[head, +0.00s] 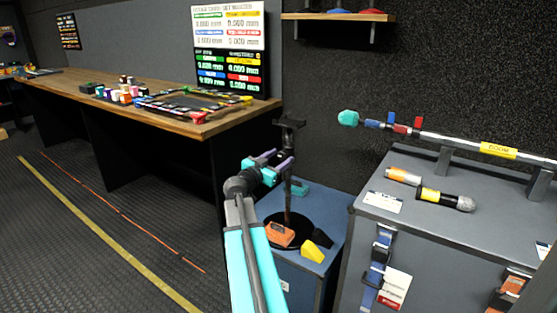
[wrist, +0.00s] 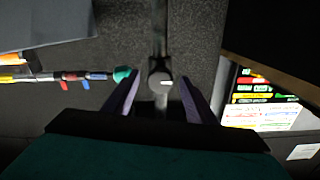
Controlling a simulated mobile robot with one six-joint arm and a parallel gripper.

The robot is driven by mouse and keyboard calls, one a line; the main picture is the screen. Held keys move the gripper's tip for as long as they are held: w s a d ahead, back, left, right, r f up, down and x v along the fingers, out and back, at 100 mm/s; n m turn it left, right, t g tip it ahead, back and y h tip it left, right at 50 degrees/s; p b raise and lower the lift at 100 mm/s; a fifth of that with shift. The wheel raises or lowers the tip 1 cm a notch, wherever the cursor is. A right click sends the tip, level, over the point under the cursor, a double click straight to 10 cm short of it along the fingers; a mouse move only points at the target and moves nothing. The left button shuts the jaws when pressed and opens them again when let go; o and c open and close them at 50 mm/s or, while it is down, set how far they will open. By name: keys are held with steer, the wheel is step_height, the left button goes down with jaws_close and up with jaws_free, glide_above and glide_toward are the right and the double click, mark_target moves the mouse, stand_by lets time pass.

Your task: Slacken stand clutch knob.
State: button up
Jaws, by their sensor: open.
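A dark stand pole (head: 288,200) rises from a round black base on a blue case, with a black bracket (head: 290,123) at its top. My gripper (head: 280,157) is at the upper part of the pole, its two purple fingers apart. In the wrist view a round grey clutch knob (wrist: 161,82) with a small white mark sits in front of the pole (wrist: 160,35). It lies between the fingers of my open gripper (wrist: 159,86), with a visible gap on each side. In the head view the knob cannot be made out behind my fingers.
A boom pole (head: 455,138) with a teal tip rests over the grey cabinet (head: 385,225) at right. A wooden desk (head: 150,95) with a screen (head: 229,45) stands at left.

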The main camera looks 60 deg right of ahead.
steer(key=c, duration=1)
steer(key=shift+a, duration=0.25)
steer(key=shift+c, duration=0.2)
steer(key=shift+d, duration=0.25)
